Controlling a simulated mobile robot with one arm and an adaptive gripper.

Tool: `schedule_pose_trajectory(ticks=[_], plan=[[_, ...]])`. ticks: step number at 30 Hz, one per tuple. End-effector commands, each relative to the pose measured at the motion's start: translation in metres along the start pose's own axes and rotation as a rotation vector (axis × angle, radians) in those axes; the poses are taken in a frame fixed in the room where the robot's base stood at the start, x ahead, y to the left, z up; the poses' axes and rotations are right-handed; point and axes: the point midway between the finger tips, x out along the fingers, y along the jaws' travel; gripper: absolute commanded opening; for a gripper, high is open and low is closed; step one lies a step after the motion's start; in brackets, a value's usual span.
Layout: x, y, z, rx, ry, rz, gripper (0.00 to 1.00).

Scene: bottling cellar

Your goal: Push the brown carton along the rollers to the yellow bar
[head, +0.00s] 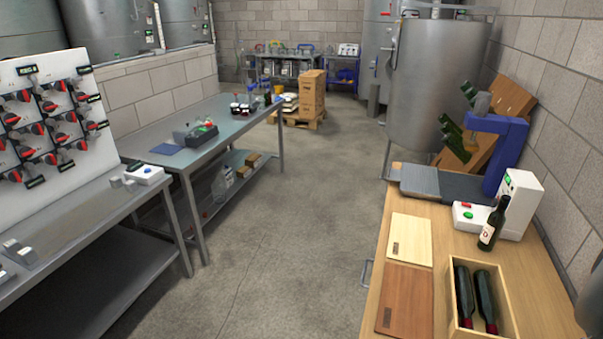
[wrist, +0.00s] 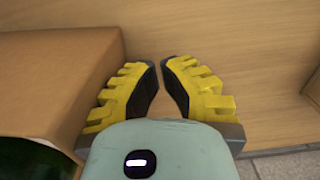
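My gripper (wrist: 160,64) shows in the wrist view with yellow, ribbed fingers and dark pads. The fingertips are close together with a narrow gap and nothing between them; I cannot tell if they are fully shut. A brown box-like thing (wrist: 62,75) is close on the left of the fingers; I cannot tell if it is the carton of the task. In the head view, brown cartons (head: 311,92) are stacked on a pallet far back. A dark, flat bed (head: 440,183) lies on the right bench; I cannot make out its rollers. I see no yellow bar.
The wooden bench (head: 455,240) bears an open wooden box (head: 507,297) with two bottles, an upright bottle (head: 493,224), boards (head: 407,300) and a blue stand (head: 505,145). Steel tables (head: 200,118) stand left. The concrete floor (head: 290,230) between is clear.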

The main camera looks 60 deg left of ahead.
Motion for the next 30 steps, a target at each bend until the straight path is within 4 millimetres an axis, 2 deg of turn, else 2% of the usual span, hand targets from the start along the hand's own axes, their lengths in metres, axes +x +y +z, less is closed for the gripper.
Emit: schedule_pose_trajectory(ticks=[30], plan=[[0.000, 0.064, 0.000, 0.004, -0.004, 0.011, 0.00]])
